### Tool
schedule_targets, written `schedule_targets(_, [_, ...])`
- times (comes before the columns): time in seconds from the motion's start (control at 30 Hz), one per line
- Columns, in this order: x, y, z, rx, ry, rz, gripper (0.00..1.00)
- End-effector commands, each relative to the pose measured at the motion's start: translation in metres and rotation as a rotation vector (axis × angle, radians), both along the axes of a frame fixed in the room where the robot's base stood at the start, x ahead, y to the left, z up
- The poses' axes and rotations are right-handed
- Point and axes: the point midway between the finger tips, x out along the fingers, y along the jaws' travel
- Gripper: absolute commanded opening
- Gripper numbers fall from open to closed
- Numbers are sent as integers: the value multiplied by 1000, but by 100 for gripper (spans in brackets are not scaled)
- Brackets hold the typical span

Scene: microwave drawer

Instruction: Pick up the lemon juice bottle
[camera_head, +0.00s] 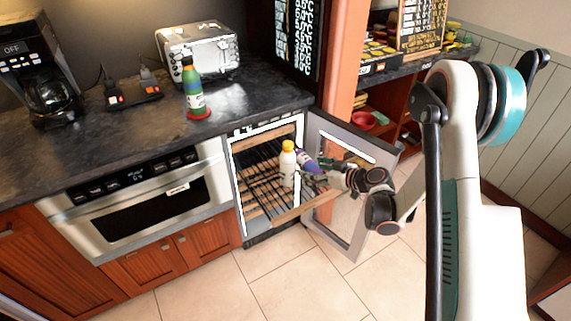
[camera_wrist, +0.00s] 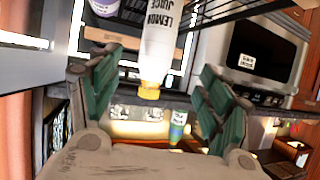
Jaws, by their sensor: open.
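The lemon juice bottle (camera_head: 287,165) is white with a yellow cap and stands upright on a rack inside the open small fridge. In the wrist view the bottle (camera_wrist: 157,45) appears upside down, its label reading lemon juice and its yellow cap between the two green fingers. My gripper (camera_wrist: 157,95) is open, with a finger on either side of the bottle's cap end in that view; contact is not visible. In the head view my gripper (camera_head: 322,174) is just right of the bottle, at the fridge opening.
A purple-labelled bottle (camera_head: 307,160) stands close beside the lemon juice, partly hidden by my gripper. The open fridge door (camera_head: 340,225) is at the right, around my arm. A green bottle (camera_head: 192,88) and a toaster (camera_head: 199,50) stand on the dark counter (camera_head: 150,140) above.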

Motion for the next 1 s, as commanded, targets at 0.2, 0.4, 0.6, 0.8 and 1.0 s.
schedule_targets(0.2, [2, 4, -16, 10, -29, 15, 72])
schedule_targets(0.4, [20, 26, -28, 9, -31, 18, 72])
schedule_targets(0.6, [42, 50, -44, 9, -29, 16, 72])
schedule_targets(0.8, [52, 62, -48, 10, -29, 15, 72])
schedule_targets(1.0, [61, 69, -54, 10, -29, 15, 72])
